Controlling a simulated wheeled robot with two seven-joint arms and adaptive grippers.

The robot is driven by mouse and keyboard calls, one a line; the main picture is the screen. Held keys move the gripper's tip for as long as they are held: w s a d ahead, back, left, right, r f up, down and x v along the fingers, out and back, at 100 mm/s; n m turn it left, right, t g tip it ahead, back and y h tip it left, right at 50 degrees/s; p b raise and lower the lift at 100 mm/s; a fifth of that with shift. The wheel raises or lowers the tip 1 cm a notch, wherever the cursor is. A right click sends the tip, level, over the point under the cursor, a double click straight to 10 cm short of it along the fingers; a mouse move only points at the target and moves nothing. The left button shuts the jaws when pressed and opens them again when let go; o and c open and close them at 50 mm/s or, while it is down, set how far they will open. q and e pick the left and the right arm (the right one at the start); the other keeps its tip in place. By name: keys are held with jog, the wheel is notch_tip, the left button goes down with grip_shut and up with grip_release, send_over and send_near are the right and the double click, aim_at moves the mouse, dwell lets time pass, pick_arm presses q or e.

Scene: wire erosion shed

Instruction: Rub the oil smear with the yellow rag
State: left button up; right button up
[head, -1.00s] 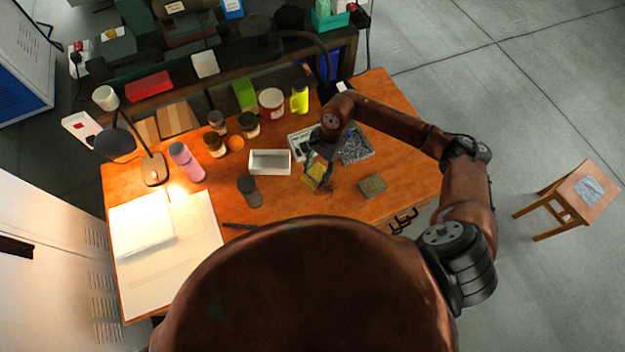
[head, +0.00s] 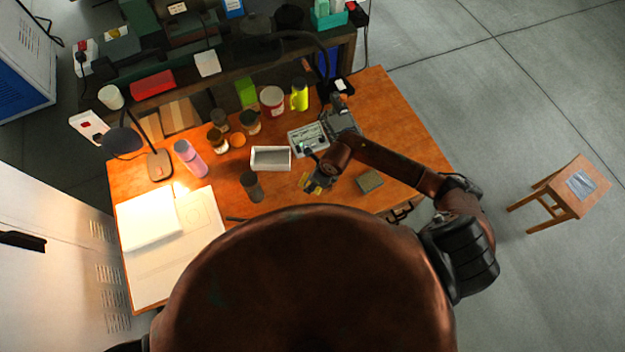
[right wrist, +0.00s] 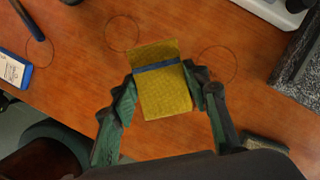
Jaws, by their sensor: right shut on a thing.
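The yellow rag (right wrist: 163,88), a folded pad with a dark blue band, is between the two fingers of my right gripper (right wrist: 160,98). In the head view only a small part of the rag (head: 304,181) shows beside my right gripper (head: 313,186), over the front middle of the orange-brown table. The gripper is shut on the rag. I cannot tell whether the rag touches the tabletop. Thin ring marks (right wrist: 122,33) show on the wood near the rag. I cannot make out the oil smear; the rag or gripper may hide it. My left gripper is not in view.
A white tray (head: 257,165) and a dark cylinder (head: 251,187) stand left of the right gripper. A greenish-grey block (head: 370,181) lies to its right. The table's right part is clear.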

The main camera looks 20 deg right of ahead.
notch_tip(320, 180, down, 6)
jog(key=b, duration=0.3)
jog(key=shift+r+b, duration=0.15)
jog(key=shift+b, duration=0.15)
jog(key=shift+d+f, duration=0.3)
jog(key=shift+d, duration=0.2)
jog(key=shift+w+d+f, duration=0.15)
jog(key=shift+d, duration=1)
jog(key=shift+w+d+b, duration=0.2)
jog(key=shift+d+b, duration=0.65)
jog(key=shift+d, duration=3.2)
jog(key=shift+a, duration=0.35)
jog(key=shift+s+a+p, duration=0.2)
jog(key=shift+a+p, duration=0.25)
jog(key=shift+a, duration=2.3)
jog(key=shift+s+a+p, duration=0.15)
jog(key=shift+a+p, duration=0.3)
jog(key=shift+a, duration=2.3)
jog(key=v, duration=0.1)
jog(key=p+v, duration=0.1)
jog(key=shift+w+r, duration=0.25)
jog(key=shift+r, duration=0.15)
jog(key=shift+r+p, duration=2)
jog(key=shift+r, duration=0.7)
